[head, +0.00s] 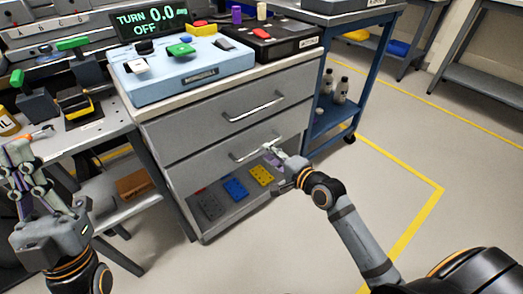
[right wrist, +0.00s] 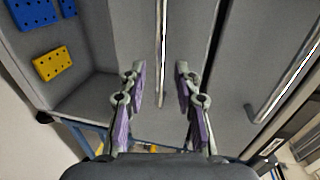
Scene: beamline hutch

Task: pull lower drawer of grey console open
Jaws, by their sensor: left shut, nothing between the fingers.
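The grey console (head: 190,222) stands in the middle of the head view, with two drawers above an open shelf. The lower drawer (head: 196,168) looks about flush with the upper drawer (head: 190,128). The lower handle (head: 245,154) is a metal bar; in the right wrist view this handle (right wrist: 162,50) lies between my fingertips, with gaps on both sides. My right gripper (head: 271,153) is open at the right end of that handle, and shows as two spread fingers in the right wrist view (right wrist: 159,70). My left gripper (head: 18,152) is shut and empty at the far left.
A light-blue control box (head: 160,88) and a black case (head: 275,48) sit on top. Blue and yellow plates (head: 261,175) lie on the open shelf. A blue cart (head: 318,120) with bottles stands close right. The floor in front is clear.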

